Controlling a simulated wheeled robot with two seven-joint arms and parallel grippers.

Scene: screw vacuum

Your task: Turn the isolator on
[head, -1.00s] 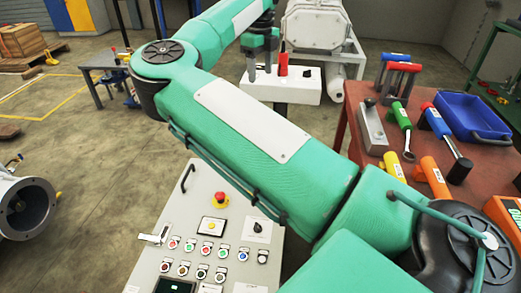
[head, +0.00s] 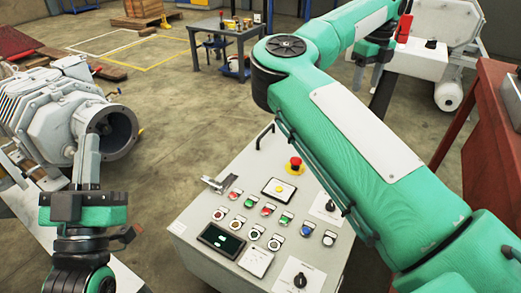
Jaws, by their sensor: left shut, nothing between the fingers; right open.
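The grey control panel (head: 190,222) stands in the middle, with coloured buttons, a red emergency stop (head: 295,165) and two black rotary switches, one at its front (head: 300,280) and one further right (head: 329,206). A white box (head: 420,62) with a red lever (head: 404,28) and a small black knob is at the upper right. I cannot tell for certain which of these is the isolator. My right gripper (head: 368,78) is open and points down just left of the white box. My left gripper (head: 88,145) is shut and empty, pointing up left of the panel.
A grey pump machine (head: 45,115) with a round flange lies behind my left gripper. A red table (head: 485,130) stands at the right edge. A small work table (head: 225,35) is at the back. My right arm crosses over the panel's right side.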

